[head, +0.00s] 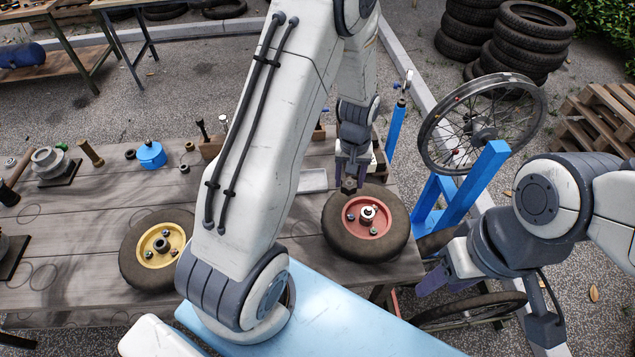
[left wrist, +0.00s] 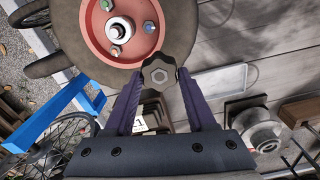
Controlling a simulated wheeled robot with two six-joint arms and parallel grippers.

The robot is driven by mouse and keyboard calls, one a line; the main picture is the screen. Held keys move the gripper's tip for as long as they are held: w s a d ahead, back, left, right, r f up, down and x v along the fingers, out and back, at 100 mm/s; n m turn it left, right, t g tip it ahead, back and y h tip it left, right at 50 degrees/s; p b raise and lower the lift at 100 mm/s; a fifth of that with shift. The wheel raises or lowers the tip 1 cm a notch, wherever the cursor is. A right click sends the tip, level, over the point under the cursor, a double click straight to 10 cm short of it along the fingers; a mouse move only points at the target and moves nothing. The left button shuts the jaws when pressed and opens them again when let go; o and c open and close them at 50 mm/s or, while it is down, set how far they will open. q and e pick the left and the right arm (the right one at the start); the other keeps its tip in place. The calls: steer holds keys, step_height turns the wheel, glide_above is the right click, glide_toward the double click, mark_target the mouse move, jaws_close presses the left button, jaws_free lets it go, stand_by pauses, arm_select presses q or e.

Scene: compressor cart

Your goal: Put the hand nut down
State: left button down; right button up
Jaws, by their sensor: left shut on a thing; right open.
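The hand nut (head: 349,187) is a dark, lobed knob with a metal centre. It also shows in the left wrist view (left wrist: 158,73), between the fingertips. My left gripper (head: 351,172) is shut on it and holds it at the far edge of the red-hubbed wheel (head: 342,236). In the left wrist view the nut overlaps the tyre's edge; I cannot tell how high it is above the table (head: 90,200). My right gripper (head: 432,275) is open and empty, off the right end of the table near the blue stand (head: 466,190).
A shallow light tray (head: 313,181) lies just left of the nut. A yellow-hubbed wheel (head: 135,262) lies further left. A spoked wheel (head: 428,145) stands on the blue stand. A blue canister (head: 151,155) and several tools stand at the table's back. My left arm hides the table's middle.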

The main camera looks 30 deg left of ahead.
arm_select(q)
steer(key=w+a+f+n+b, duration=0.2)
steer(key=w+n+b, duration=0.2)
steer(key=w+n, duration=0.15)
steer(key=n+p, duration=0.2)
steer(key=n, duration=0.1)
glide_above(314, 180)
step_height(314, 180, down, 6)
steer(key=shift+f, duration=0.1)
step_height(314, 180, down, 4)
steer(key=shift+a+r+p, duration=0.1)
steer(key=shift+r+p, duration=0.05)
steer(key=shift+p, duration=0.4)
arm_select(e)
step_height(314, 180, down, 3)
steer(key=shift+r, duration=0.2)
arm_select(q)
steer(key=shift+f, duration=0.25)
arm_select(e)
steer(key=shift+f, duration=0.1)
arm_select(q)
steer(key=shift+f, duration=0.15)
steer(key=c, duration=0.5)
jaws_free()
